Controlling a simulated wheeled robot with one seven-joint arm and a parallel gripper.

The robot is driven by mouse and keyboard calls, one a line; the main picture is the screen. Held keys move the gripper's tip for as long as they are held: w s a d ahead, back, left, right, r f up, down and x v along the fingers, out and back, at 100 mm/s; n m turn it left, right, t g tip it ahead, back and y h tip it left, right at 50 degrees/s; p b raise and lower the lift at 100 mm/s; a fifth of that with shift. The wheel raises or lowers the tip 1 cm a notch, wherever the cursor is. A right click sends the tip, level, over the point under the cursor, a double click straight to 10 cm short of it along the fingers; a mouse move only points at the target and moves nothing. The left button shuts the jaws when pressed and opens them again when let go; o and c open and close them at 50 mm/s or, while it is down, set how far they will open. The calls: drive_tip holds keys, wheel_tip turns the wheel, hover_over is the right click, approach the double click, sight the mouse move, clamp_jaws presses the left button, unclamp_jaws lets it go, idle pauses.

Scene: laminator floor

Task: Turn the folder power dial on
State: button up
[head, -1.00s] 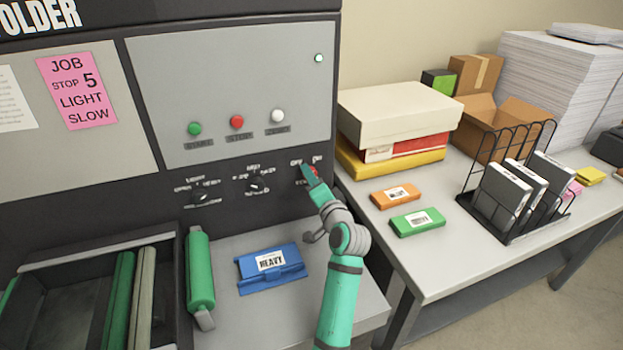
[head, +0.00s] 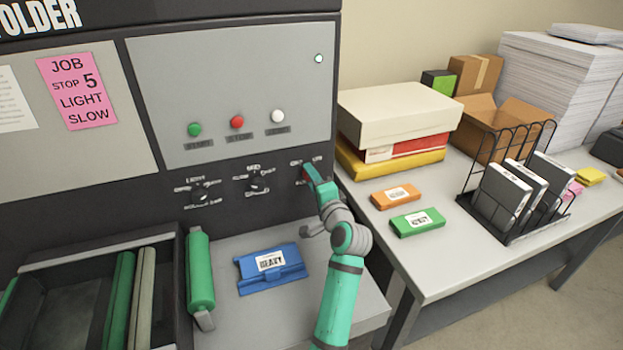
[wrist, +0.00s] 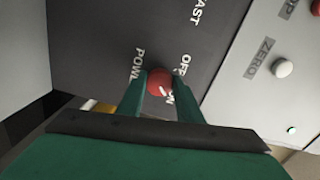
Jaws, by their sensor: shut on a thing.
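The red power dial (wrist: 160,82) sits on the dark lower panel of the folder, between my fingers in the wrist view. Its white mark lies on the side by the ON lettering; the OFF lettering is farther up, and a finger partly covers the labels. In the head view only a little red of the dial (head: 305,174) shows beside my fingers. My gripper (wrist: 160,92) is shut on the dial, one green finger on each side. It also shows in the head view (head: 312,176) at the panel's right end.
Two black dials (head: 257,182) (head: 199,193) sit left of the red one. Above are green, red and white buttons (head: 278,116) and a small pale lamp (head: 319,58). A blue HEAVY block (head: 271,268) and a green roller (head: 200,270) lie below. A side table (head: 440,270) stands right.

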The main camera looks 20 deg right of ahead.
drive_tip(key=shift+f, duration=0.15)
drive_tip(key=o, duration=1)
drive_tip(key=shift+o, duration=0.2)
drive_tip(key=s, duration=1.1)
drive_tip(key=shift+d+r, duration=0.2)
drive_tip(key=shift+r, duration=0.1)
drive_tip(key=shift+d, duration=0.1)
